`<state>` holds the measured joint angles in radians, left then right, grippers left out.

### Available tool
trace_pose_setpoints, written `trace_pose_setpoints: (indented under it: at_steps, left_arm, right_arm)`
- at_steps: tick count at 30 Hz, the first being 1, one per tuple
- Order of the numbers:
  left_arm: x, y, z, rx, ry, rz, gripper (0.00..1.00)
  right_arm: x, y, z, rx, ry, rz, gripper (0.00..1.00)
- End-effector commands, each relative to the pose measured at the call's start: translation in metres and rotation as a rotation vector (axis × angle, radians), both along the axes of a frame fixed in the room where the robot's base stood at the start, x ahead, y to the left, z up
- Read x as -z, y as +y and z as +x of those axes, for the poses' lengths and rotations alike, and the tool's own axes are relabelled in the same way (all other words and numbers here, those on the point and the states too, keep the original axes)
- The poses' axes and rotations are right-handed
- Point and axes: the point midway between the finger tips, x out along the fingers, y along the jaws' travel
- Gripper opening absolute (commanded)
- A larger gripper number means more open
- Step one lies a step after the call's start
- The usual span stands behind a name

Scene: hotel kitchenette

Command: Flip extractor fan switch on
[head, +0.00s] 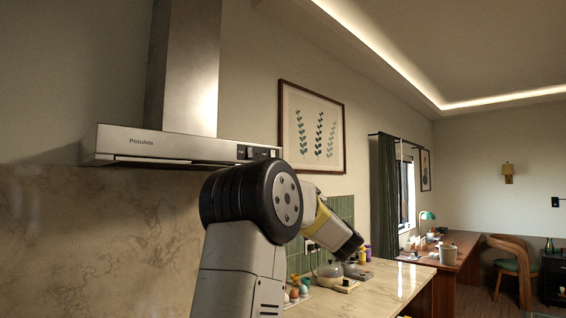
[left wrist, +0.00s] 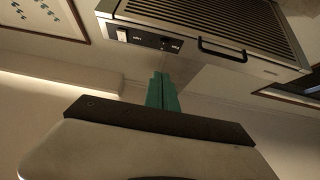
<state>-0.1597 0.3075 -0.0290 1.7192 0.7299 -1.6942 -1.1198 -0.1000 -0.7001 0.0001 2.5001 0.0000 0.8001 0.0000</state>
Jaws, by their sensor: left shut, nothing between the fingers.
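The extractor hood (head: 180,148) is a steel canopy on the marble wall, with a chimney above. Its dark switch panel (head: 258,153) is at the right end of the front edge, partly close behind my arm in the picture. In the left wrist view, the hood (left wrist: 215,18) shows at the top with its slatted face, and the panel (left wrist: 148,40) carries a pale switch (left wrist: 122,36) and dark controls. My left gripper (left wrist: 162,76) shows teal fingers, shut and empty, just below the panel in the picture. Contact cannot be told. My right gripper is out of view.
My arm fills the centre of the head view. A marble counter (head: 385,284) with a kettle (head: 330,273) and small items lies to the right. A framed leaf print (head: 312,125) hangs right of the hood. A desk (head: 455,250) and chair (head: 515,262) stand farther back.

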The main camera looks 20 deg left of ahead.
Motion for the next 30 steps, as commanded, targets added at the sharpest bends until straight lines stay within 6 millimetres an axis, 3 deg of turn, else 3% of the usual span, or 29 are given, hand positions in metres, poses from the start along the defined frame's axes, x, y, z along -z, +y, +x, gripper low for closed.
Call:
trace_pose_setpoints:
  at_steps: [8, 20, 24, 30]
  left_arm:
    - [-0.012, 0.015, 0.005, -0.001, -0.002, -0.001, 0.0]
    - [-0.063, 0.075, 0.03, -0.001, -0.002, 0.0, 0.0]
    - [-0.058, 0.095, 0.039, 0.0, 0.002, 0.0, 0.0]
    - [-0.057, 0.108, 0.045, 0.001, 0.0, 0.0, 0.0]
  right_arm:
    - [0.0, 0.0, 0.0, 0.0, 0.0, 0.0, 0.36]
    - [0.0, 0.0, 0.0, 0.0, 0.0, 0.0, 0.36]
    - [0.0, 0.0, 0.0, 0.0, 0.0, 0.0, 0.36]
    - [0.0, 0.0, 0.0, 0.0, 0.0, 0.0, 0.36]
